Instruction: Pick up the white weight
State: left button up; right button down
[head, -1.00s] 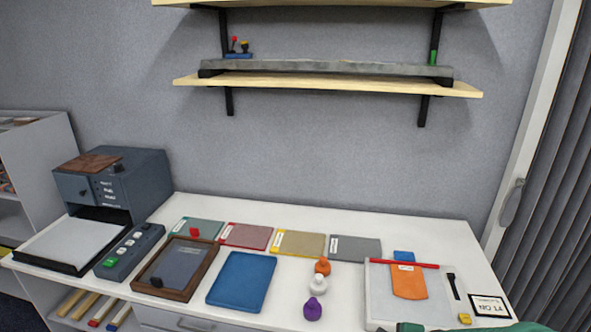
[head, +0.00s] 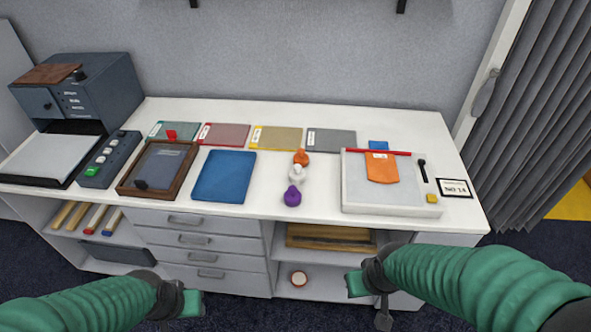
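The white weight (head: 296,174) stands on the white table in the head view, between an orange weight (head: 301,157) behind it and a purple weight (head: 292,196) in front of it. My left gripper (head: 192,303) is low at the bottom left, in front of the drawers and well away from the weights. My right gripper (head: 356,284) is low at the bottom right, in front of the open shelves, also apart from the weights. I cannot tell from this view whether the fingers of either gripper are open or shut.
A blue pad (head: 224,176) lies left of the weights. A light board (head: 395,195) with an orange pouch (head: 382,168) and a red bar lies to the right. Several coloured folders lie behind. A grey machine (head: 75,95) stands at the left. The table's front edge is clear near the purple weight.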

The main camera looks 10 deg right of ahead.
aim_at(297, 176)
jog(key=i+l+u, duration=0.1)
jog(key=i+u, duration=0.2)
jog(key=i, duration=0.25)
jog(key=i+l+u, duration=0.3)
jog(key=i, duration=0.2)
jog(key=j, duration=0.1)
